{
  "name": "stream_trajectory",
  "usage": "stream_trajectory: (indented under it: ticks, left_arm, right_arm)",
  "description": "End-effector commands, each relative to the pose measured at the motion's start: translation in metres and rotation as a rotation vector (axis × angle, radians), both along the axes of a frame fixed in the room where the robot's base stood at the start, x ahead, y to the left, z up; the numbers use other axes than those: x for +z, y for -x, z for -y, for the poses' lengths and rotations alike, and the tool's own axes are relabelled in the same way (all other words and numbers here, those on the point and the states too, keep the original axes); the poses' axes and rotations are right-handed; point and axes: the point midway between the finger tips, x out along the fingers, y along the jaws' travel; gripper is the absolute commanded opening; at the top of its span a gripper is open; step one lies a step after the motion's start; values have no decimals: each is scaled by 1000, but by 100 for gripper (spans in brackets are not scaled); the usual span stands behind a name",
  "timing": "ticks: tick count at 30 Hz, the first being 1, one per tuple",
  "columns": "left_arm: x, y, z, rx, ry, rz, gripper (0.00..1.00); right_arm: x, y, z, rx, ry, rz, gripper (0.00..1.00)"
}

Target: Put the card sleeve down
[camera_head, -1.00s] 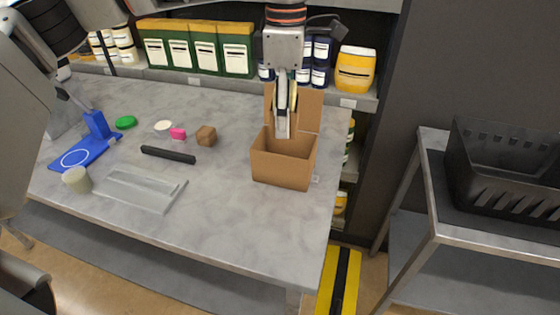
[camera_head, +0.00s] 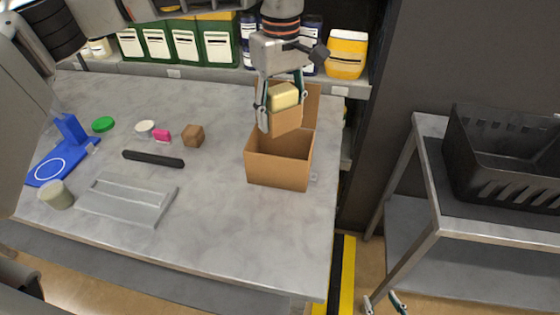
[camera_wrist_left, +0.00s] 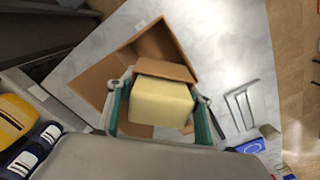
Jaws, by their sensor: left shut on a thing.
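My left gripper (camera_head: 283,114) is above the back of an open brown cardboard box (camera_head: 280,170). Its fingers are shut on the brown card sleeve (camera_head: 286,122), with a pale yellow block (camera_head: 284,96) showing at its upper end. In the left wrist view the yellow block (camera_wrist_left: 160,102) lies between the fingers, with the brown card (camera_wrist_left: 166,70) just beyond it. How far the block sits inside the sleeve is hidden. Fingertips of my right gripper (camera_head: 384,303) show apart and empty at the bottom edge, off the table.
Shelved containers line the back. A black crate (camera_head: 480,180) is at right. The table's front right is clear.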

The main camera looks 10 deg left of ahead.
Motion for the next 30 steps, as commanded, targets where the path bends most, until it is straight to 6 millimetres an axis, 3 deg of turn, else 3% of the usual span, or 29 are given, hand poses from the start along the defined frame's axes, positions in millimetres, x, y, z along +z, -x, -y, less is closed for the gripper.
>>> stream_trajectory:
  ticks: [6, 12, 30]
  left_arm:
    - [-54, 1, 0, 2, 1, -3, 30]
    - [-93, 0, 0, 3, 2, -1, 30]
    - [-145, -1, 0, 4, 1, 3, 30]
  right_arm:
    - [1, 1, 0, 0, 1, -2, 40]
    - [4, 0, 0, 0, 0, 0, 40]
    - [10, -1, 0, 0, -1, 5, 40]
